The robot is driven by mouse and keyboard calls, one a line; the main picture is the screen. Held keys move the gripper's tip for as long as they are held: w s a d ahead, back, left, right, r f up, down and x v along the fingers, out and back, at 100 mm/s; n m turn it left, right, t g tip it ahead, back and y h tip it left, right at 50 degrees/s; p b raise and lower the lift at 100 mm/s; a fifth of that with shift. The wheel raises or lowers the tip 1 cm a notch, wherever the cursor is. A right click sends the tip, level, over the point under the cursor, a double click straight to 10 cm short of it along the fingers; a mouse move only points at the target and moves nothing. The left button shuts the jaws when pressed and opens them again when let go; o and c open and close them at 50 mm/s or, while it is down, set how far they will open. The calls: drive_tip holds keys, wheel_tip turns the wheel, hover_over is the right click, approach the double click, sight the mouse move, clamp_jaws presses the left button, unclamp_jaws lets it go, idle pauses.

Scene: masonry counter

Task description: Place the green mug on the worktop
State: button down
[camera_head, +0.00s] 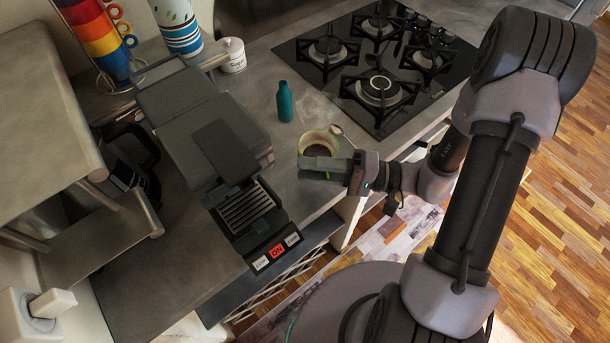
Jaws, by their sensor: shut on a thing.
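The green mug (318,137) is at the front edge of the worktop (310,95), between the coffee machine and the hob. Its pale green rim and dark inside face up, and it looks upright. My gripper (312,168) reaches in from the right and is shut on the mug at its near side. The fingers hide the mug's lower part. I cannot tell whether its base touches the worktop.
A teal bottle (285,102) stands just behind the mug. A black gas hob (380,60) lies to the right. A grey coffee machine (215,135) stands to the left. Stacked coloured cups (100,35) and a white jar (232,55) are farther back.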

drive_tip(key=shift+w+a+f, duration=0.25)
drive_tip(key=shift+w+a, duration=0.25)
drive_tip(key=shift+a, duration=0.2)
wheel_tip(320, 180, down, 3)
drive_tip(key=shift+f+b, duration=0.15)
drive_tip(key=shift+b, duration=0.8)
drive_tip(key=c, duration=1)
unclamp_jaws()
drive_tip(key=shift+o, duration=0.2)
